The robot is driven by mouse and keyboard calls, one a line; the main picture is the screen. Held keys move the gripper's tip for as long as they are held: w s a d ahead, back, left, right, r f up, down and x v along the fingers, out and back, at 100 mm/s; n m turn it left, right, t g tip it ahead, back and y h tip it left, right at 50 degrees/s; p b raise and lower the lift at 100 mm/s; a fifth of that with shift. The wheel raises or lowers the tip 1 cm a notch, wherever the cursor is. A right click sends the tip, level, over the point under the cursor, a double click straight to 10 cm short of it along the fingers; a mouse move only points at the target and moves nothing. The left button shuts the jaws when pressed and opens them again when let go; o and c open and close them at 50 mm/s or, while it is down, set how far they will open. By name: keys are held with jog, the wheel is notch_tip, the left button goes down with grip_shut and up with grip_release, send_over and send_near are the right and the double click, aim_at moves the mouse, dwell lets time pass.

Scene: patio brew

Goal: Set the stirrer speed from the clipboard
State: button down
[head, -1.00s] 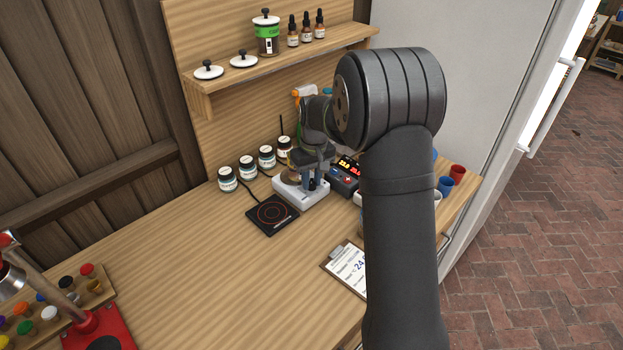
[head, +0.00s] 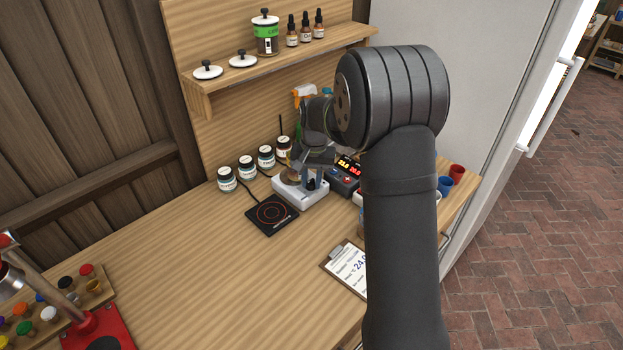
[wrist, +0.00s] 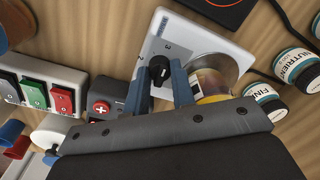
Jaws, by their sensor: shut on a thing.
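The white stirrer (head: 302,193) stands on the bench and carries a round metal plate with a glass vessel (wrist: 212,82) on it. Its black dial knob (wrist: 159,70) sits on the top face, with small marks around it. My gripper (wrist: 159,82) has its blue fingers on either side of the knob and is shut on it. The knob's pointer setting is too small to read. The clipboard (head: 334,270) lies flat on the bench. Its large "24.0" shows, its smaller lines are not legible, and my arm covers its right part.
A red-and-black display controller (head: 345,177) stands right of the stirrer. In the wrist view, a power strip with coloured switches (wrist: 36,92) is at the left. The bench's middle is clear.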

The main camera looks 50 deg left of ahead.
dwell(0.4)
jog(key=c, duration=1.2)
grip_release()
notch_tip(320, 180, up, 17)
jog(key=shift+w+d+r, duration=0.2)
jog(key=shift+w+d, duration=0.05)
jog(key=shift+d, duration=0.1)
jog(key=shift+f, duration=0.1)
jog(key=f, duration=1.7)
jog(key=shift+s+a+f, duration=0.15)
jog(key=shift+s+a, duration=0.1)
jog(key=shift+a, duration=0.1)
